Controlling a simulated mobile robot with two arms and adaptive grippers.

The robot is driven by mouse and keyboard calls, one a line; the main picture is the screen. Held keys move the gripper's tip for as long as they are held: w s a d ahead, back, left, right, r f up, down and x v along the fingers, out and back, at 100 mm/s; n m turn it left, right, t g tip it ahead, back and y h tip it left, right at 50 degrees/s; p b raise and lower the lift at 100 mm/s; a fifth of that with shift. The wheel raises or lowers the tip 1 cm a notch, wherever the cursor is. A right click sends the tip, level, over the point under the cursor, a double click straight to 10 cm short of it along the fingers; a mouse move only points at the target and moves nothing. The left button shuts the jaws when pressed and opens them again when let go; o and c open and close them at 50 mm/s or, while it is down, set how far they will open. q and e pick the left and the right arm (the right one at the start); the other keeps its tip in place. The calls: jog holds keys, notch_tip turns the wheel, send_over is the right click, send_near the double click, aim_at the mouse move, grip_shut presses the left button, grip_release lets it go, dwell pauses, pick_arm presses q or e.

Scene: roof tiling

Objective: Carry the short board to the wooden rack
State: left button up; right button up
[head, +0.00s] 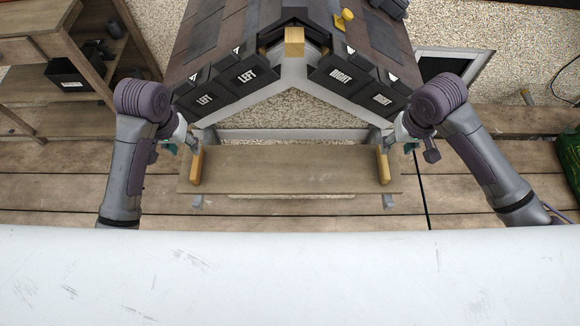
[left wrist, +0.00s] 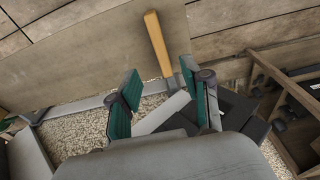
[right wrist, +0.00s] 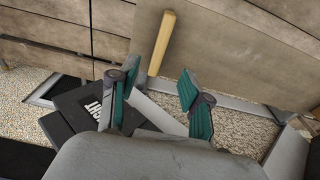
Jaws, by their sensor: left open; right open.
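The short board (head: 290,169) is a flat brown plank lying level across the front of the small roof, with a light wooden handle at each end. My left gripper (head: 192,146) is open at the far end of the left handle (head: 197,167). In the left wrist view, this handle (left wrist: 158,43) lies just beyond the open green fingertips (left wrist: 158,77). My right gripper (head: 388,146) is open at the right handle (head: 382,166). In the right wrist view, that handle (right wrist: 160,43) lies just beyond the open fingertips (right wrist: 157,77). The wooden rack (head: 60,50) stands at the upper left.
The small roof (head: 290,75) with black LEFT and RIGHT tile boxes rises behind the board. Grey supports (head: 388,201) show under the board. A black bin (head: 68,73) sits on the rack. Plank decking (head: 50,185) runs along both sides; a white surface (head: 290,280) fills the front.

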aim_at(195, 161)
pick_arm(q)
jog(key=f, duration=0.3)
jog(key=w+f, duration=0.1)
jog(key=f, duration=0.6)
jog(key=shift+w+f, duration=0.15)
jog(key=shift+f, duration=0.05)
pick_arm(e)
jog(key=f, duration=0.3)
jog(key=w+f, duration=0.1)
jog(key=f, duration=0.6)
jog(key=shift+w+f, duration=0.15)
pick_arm(q)
jog(key=shift+c, duration=0.2)
pick_arm(e)
jog(key=shift+c, duration=0.2)
pick_arm(q)
grip_shut()
pick_arm(e)
grip_shut()
pick_arm(q)
jog(key=shift+r, duration=0.1)
